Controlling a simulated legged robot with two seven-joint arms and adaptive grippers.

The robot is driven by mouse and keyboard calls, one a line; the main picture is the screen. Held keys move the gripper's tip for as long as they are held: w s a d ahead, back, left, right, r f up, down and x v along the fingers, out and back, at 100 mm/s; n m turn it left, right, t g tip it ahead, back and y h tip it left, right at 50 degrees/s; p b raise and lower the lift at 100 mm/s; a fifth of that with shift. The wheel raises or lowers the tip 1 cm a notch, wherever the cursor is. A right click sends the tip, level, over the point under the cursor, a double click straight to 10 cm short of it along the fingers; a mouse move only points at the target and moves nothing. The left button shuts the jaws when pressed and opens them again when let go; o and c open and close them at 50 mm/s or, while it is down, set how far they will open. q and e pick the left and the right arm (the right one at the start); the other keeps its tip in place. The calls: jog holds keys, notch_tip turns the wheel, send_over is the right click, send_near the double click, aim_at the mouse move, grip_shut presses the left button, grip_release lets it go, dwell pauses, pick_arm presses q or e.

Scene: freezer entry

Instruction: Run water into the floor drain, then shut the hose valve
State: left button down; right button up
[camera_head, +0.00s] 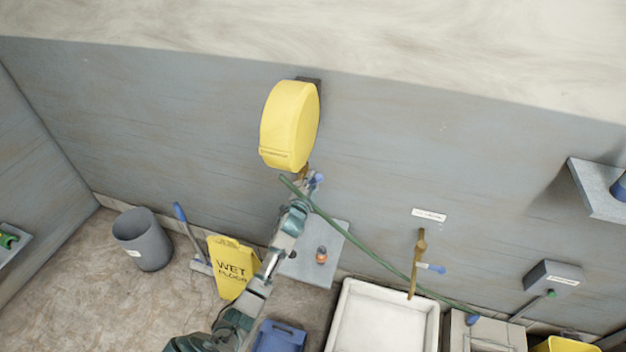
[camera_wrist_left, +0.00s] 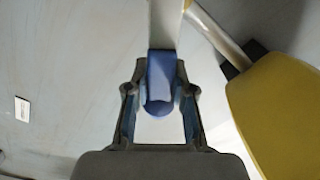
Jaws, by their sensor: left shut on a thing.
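A yellow hose reel (camera_head: 290,125) hangs on the grey wall, with a brass-coloured fitting (camera_head: 304,172) below it. My left gripper (camera_head: 312,186) is just under the reel. In the left wrist view its fingers are shut on a blue valve lever (camera_wrist_left: 161,80), with the yellow reel (camera_wrist_left: 285,110) close by on the right. A green hose (camera_head: 350,238) runs from near the reel down to the right, past the sink. I cannot make out a floor drain or any running water. My right gripper is not in view.
A white sink (camera_head: 343,335) with a brass tap (camera_head: 420,247) stands at lower right. A yellow wet-floor sign (camera_head: 230,266), a grey bin (camera_head: 142,240) and a blue-handled tool stand at left. Open floor lies at lower left.

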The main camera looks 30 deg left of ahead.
pick_arm(q)
jog(key=shift+a+r+n+p, duration=0.1)
jog(key=shift+r+n+p, duration=0.25)
jog(key=shift+n+p, duration=0.4)
jog(key=shift+n, duration=0.25)
jog(key=c, duration=1)
grip_release()
jog(key=shift+r, duration=0.1)
jog(key=shift+o, duration=0.2)
jog(key=shift+s+r, duration=0.1)
jog(key=v, duration=1.2)
